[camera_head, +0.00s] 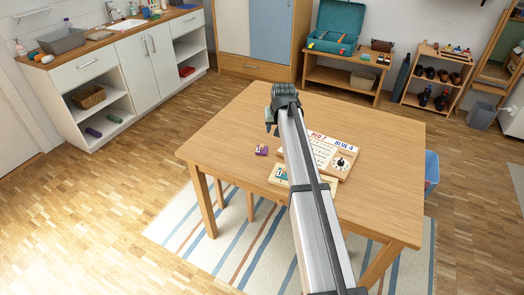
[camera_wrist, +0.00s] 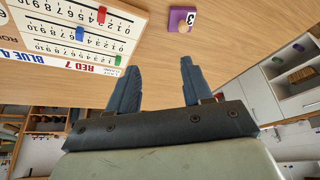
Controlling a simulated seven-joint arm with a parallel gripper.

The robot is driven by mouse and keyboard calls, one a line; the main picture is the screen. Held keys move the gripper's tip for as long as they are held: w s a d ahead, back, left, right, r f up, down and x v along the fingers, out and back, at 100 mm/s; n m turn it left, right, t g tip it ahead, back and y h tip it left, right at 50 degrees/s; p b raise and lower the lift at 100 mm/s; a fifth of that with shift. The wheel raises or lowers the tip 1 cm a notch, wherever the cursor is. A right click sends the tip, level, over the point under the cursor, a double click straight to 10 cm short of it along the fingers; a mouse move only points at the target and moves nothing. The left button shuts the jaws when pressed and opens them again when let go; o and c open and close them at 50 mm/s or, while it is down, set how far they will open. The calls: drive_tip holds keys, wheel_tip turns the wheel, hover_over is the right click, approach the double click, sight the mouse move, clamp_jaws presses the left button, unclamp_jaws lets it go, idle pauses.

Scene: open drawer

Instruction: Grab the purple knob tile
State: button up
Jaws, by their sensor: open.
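The purple knob tile (camera_head: 261,150) lies on the wooden table, left of the white board, in the head view. In the wrist view the purple tile (camera_wrist: 177,24) is near the top edge, with a white face marked 3 on it. My gripper (camera_wrist: 160,72) is open and empty, its two blue-grey fingers apart. The tile is beyond the fingertips, nearer the right finger's side, and is not touched. In the head view the arm hides part of the table and most of the gripper (camera_head: 269,120).
The white board (camera_head: 345,152) with RED 7 and BLUE 4 labels and number rows lies on the table (camera_head: 220,137); it also shows in the wrist view (camera_wrist: 50,45). A smaller board (camera_head: 278,174) lies in front, partly hidden by my arm. The table left of the tile is clear.

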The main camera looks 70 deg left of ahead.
drive_tip(key=s, duration=0.4)
drive_tip(key=n, duration=0.1)
hover_over(262, 146)
drive_tip(key=s+d, duration=0.1)
drive_tip(key=d, duration=0.1)
wheel_tip(262, 146, down, 8)
drive_tip(key=shift+d+r, duration=0.1)
drive_tip(key=shift+w+x, duration=0.15)
drive_tip(key=shift+x, duration=1.15)
drive_tip(key=shift+w+x, duration=0.15)
drive_tip(key=shift+x, duration=1.1)
drive_tip(key=shift+d, duration=0.1)
clamp_jaws()
